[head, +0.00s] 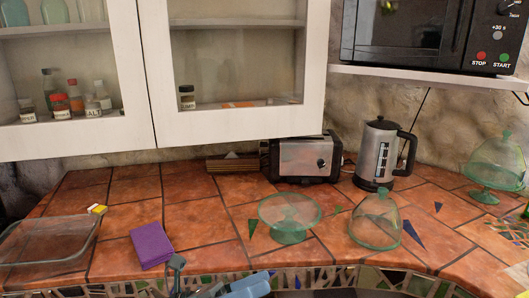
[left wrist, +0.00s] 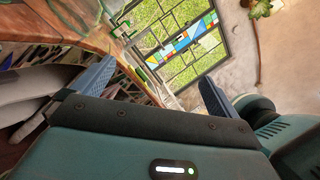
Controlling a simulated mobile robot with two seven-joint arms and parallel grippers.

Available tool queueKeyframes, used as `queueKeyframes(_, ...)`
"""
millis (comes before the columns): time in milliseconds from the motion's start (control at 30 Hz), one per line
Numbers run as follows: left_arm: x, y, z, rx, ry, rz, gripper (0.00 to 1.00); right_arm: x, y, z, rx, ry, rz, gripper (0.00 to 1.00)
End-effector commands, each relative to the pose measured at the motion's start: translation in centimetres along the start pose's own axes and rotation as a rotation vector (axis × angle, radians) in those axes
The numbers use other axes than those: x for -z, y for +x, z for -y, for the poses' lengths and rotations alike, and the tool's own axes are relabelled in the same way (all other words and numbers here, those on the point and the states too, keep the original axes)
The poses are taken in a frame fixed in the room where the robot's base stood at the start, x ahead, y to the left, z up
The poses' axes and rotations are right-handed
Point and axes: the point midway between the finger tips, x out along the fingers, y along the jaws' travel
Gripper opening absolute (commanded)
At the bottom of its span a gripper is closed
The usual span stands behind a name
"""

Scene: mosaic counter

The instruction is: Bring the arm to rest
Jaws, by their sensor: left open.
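My left gripper (head: 215,284) shows only in part at the bottom edge of the head view, low in front of the mosaic counter's front edge (head: 320,277). In the left wrist view the left gripper (left wrist: 157,80) has its two blue-grey fingers wide apart with nothing between them. The rest of the left arm is cut off by the frame. My right gripper is in neither view.
A purple cloth-like item (head: 151,245), a glass dish (head: 48,240), a green cake stand (head: 290,217), a glass dome (head: 376,219), a toaster (head: 305,159) and a kettle (head: 377,154) stand on the counter. The wrist view shows a window (left wrist: 180,45).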

Motion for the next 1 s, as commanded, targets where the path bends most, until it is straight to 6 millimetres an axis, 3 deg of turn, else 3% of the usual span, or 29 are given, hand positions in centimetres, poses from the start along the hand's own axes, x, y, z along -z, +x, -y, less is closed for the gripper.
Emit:
queueKeyframes(33, 0.0, -0.8, -0.6, -0.048, -0.218, 0.151, 0.98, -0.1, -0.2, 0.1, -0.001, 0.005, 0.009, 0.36)
queueKeyframes(133, 0.3, -3.7, -3.1, -0.143, -0.648, 0.447, 0.98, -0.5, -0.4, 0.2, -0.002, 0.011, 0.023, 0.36)
queueKeyframes(233, 2.8, -8.1, -5.9, -0.232, -1.079, 0.748, 0.98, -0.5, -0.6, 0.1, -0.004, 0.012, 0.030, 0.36)
queueKeyframes(367, 9.0, -14.3, -8.3, -0.332, -1.586, 1.133, 0.98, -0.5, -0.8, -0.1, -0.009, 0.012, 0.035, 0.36)
queueKeyframes(500, 15.2, -18.7, -8.3, -0.393, -1.930, 1.434, 0.98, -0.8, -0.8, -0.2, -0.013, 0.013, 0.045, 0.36)
queueKeyframes(600, 17.9, -20.3, -7.8, -0.415, -2.062, 1.563, 0.98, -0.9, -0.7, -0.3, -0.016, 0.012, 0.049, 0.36)
queueKeyframes(700, 19.3, -21.0, -7.4, -0.427, -2.123, 1.625, 0.98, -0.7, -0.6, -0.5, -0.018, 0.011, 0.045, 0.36)
queueKeyframes(1000, 19.6, -21.2, -7.4, -0.430, -2.134, 1.635, 0.98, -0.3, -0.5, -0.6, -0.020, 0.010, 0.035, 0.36)
